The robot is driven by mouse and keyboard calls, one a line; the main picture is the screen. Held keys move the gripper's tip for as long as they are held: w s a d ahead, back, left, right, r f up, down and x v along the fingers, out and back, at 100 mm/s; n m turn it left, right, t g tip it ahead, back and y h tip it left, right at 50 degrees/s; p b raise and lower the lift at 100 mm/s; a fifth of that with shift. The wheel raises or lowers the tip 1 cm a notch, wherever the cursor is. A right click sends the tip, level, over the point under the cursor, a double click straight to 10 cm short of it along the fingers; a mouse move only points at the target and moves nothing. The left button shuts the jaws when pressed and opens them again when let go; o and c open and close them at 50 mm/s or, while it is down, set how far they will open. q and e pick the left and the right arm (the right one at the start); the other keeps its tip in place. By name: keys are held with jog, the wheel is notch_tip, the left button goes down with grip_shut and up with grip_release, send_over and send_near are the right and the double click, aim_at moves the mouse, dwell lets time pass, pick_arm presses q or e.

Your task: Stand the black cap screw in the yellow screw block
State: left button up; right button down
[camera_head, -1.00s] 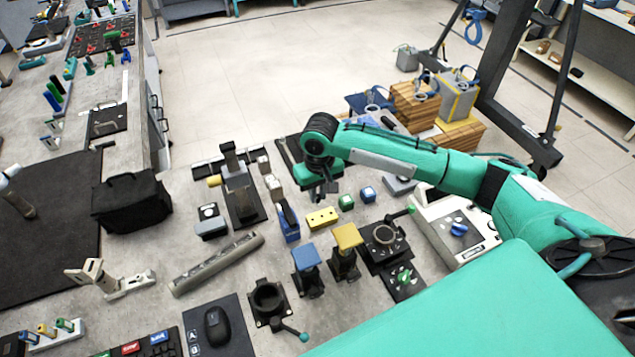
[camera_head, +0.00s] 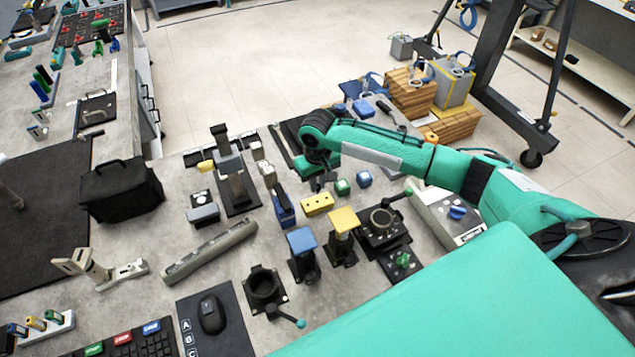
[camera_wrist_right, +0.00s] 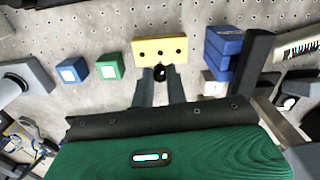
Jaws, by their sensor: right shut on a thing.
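The yellow screw block (camera_head: 311,209) lies on the grey table in the head view. In the right wrist view the yellow block (camera_wrist_right: 145,52) shows a row of dark holes in its top. My right gripper (camera_head: 319,184) is just behind the block in the head view. In the wrist view my right gripper (camera_wrist_right: 160,78) is shut on the black cap screw (camera_wrist_right: 160,72), whose round dark end shows between the fingertips, close to the block's near edge. The screw's lower part and its height above the table cannot be told. My left gripper is not in view.
A green cube (camera_head: 342,187) and a blue cube (camera_head: 364,179) stand right of the yellow block. A blue block (camera_head: 283,208) stands close on its left. Posts with a blue top (camera_head: 301,240) and a yellow top (camera_head: 344,219) stand in front.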

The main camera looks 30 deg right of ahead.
jog(key=shift+f+b, duration=0.4)
jog(key=shift+f, duration=0.25)
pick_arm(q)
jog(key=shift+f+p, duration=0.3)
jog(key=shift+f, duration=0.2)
pick_arm(e)
jog(key=shift+r, duration=0.25)
pick_arm(q)
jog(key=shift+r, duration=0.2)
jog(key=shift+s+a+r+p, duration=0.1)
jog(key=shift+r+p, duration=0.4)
jog(key=shift+p, duration=0.2)
pick_arm(e)
jog(key=shift+f, duration=0.2)
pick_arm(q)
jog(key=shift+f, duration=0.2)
pick_arm(e)
jog(key=shift+f, duration=0.95)
pick_arm(q)
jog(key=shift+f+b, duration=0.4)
jog(key=shift+b, duration=0.2)
pick_arm(e)
jog(key=shift+s+f, duration=0.1)
jog(key=shift+f, duration=1.3)
